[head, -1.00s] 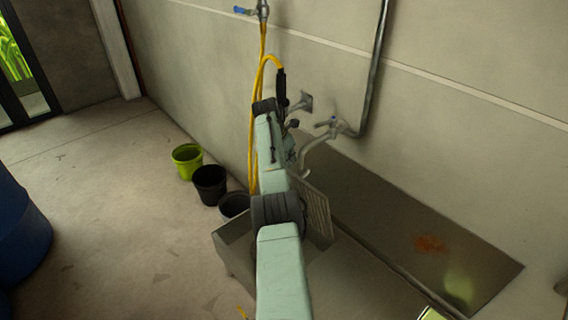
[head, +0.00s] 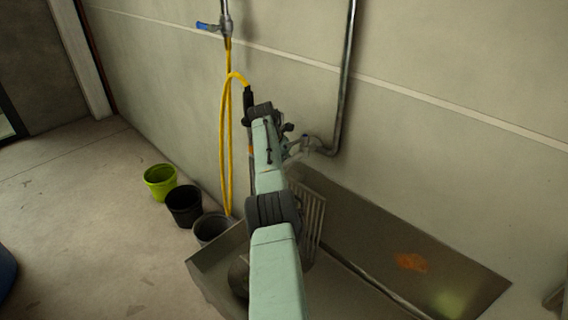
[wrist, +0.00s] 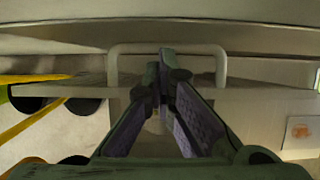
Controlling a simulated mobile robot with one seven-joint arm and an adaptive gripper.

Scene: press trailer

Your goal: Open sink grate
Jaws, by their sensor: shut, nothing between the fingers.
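The sink grate (head: 314,212) is a slatted metal panel, standing tilted up over the basin of the steel sink (head: 212,268) in the head view. My arm hides part of it and of the basin. My gripper (wrist: 166,58) is shut and empty, its fingertips together in the wrist view. A pale U-shaped bar (wrist: 125,49) shows behind the fingertips; I cannot tell whether it belongs to the grate or whether they touch it.
The drainboard (head: 370,225) with an orange stain lies right of the basin. A tap and pipe (head: 345,100) are on the wall. A yellow hose (head: 226,150) hangs left of my arm. Green (head: 160,180), black (head: 184,203) and grey (head: 211,229) buckets stand on the floor; open floor lies left.

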